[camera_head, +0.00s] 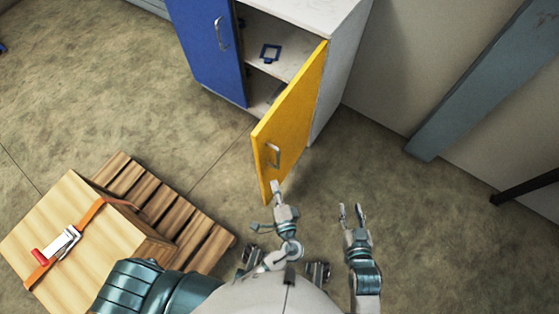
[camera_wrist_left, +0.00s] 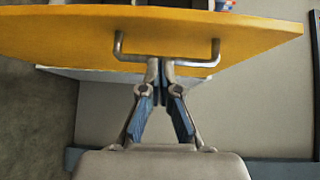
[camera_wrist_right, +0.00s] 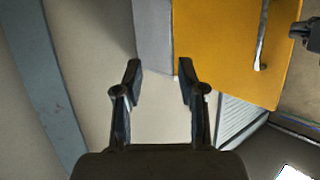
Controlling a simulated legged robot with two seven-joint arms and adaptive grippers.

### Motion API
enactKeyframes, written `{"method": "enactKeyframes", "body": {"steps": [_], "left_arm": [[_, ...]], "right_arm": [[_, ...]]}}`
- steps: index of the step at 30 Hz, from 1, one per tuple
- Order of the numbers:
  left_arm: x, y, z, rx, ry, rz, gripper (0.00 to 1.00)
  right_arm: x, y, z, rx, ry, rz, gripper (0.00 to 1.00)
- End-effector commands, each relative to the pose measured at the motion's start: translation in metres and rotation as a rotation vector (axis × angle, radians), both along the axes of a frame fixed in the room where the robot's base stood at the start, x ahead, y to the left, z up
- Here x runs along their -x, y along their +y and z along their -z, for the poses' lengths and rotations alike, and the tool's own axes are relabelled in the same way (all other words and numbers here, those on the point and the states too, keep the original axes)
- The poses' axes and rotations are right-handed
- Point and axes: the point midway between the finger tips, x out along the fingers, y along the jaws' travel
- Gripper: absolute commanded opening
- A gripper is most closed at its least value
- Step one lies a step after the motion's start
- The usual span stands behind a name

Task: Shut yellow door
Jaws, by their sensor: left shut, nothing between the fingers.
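The yellow door (camera_head: 290,122) stands open, swung out from the right side of the cabinet. Its metal handle (camera_head: 273,155) is on the face toward the right; the handle also shows in the left wrist view (camera_wrist_left: 130,57). My left gripper (camera_head: 276,187) is shut and empty, with its fingertips close by the handle; I cannot tell whether they touch it. In the left wrist view the fingertips (camera_wrist_left: 160,62) overlap the handle's bar. My right gripper (camera_head: 350,212) is open and empty, to the right of the door and apart from it.
The cabinet (camera_head: 345,50) has a closed blue door (camera_head: 208,45) on its left, and a small blue item (camera_head: 270,53) on a shelf. A strapped wooden box (camera_head: 85,225) on a pallet (camera_head: 190,222) stands at lower left. A grey beam (camera_head: 470,90) is at right.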

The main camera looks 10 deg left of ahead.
Motion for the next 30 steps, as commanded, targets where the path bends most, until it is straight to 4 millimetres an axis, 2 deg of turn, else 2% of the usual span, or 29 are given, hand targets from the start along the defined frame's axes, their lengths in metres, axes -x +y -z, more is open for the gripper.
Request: {"method": "enactKeyframes", "body": {"steps": [4,8,15,21,30], "left_arm": [[-0.005,-0.004,-0.016,-0.031,-0.056,0.001,0.00],[-0.020,0.004,-0.017,-0.032,-0.058,0.001,0.00],[-0.059,0.026,-0.015,-0.031,-0.055,0.001,0.00],[-0.082,0.037,-0.016,-0.031,-0.054,0.002,0.00],[-0.089,0.041,-0.016,-0.031,-0.053,0.002,0.00]], "right_arm": [[-0.001,0.000,-0.013,-0.012,-0.040,0.000,0.40],[-0.003,0.001,-0.017,-0.018,-0.066,-0.001,0.40],[-0.008,0.005,-0.026,-0.035,-0.132,-0.003,0.40],[-0.010,0.007,-0.033,-0.048,-0.176,-0.004,0.40],[-0.012,0.006,-0.035,-0.053,-0.190,-0.004,0.40]]}}
